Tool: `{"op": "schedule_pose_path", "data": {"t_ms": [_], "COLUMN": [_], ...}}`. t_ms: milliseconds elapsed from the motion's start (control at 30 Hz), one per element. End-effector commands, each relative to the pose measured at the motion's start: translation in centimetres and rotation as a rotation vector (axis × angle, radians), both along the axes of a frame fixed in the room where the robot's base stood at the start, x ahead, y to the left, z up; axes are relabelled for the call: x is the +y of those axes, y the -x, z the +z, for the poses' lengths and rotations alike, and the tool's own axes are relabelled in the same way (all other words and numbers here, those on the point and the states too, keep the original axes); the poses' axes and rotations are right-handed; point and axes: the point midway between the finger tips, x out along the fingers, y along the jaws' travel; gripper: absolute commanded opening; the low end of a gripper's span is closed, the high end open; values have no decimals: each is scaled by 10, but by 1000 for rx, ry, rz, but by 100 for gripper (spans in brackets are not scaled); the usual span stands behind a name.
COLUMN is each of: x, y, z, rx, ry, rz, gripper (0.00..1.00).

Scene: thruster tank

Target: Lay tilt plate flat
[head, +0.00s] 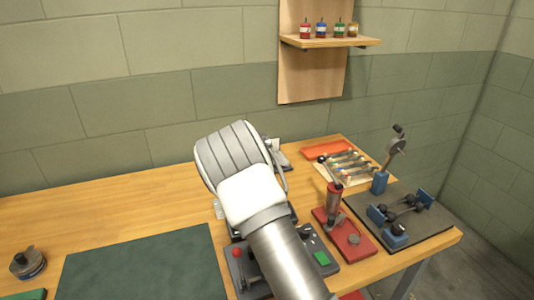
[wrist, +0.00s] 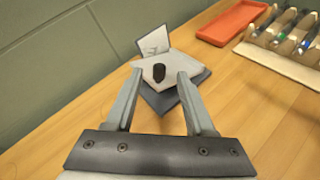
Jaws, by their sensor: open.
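The tilt plate (wrist: 178,62) is a pale grey plate with a black knob (wrist: 159,73) on it, in the middle of the wrist view. It sits above a dark base (wrist: 198,80); how far it is tilted is hard to tell. My gripper (wrist: 160,78) is open, with one finger on each side of the knob in the picture. I see no clear contact with the knob. The fingers cover parts of the plate and base. In the head view my arm hides the fingers and most of the plate; a grey edge (head: 280,158) shows behind it.
A pale card (wrist: 153,40) stands upright behind the plate. An orange tray (wrist: 233,21) and a rack of small tools (wrist: 283,45) lie to the right. A red stand (head: 340,235) and a dark board with fittings (head: 415,235) are farther right. The wall is close behind.

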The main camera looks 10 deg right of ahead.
Motion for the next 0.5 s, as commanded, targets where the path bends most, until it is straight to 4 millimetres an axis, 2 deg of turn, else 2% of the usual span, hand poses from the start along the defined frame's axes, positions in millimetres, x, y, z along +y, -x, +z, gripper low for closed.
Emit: {"op": "schedule_pose_path", "data": {"t_ms": [200,500], "x": [-12,-18], "y": [-28,-45], "z": [-11,-19], "rx": [-1,0], "ry": [2,-1], "rz": [-1,0], "gripper": [54,54]}}
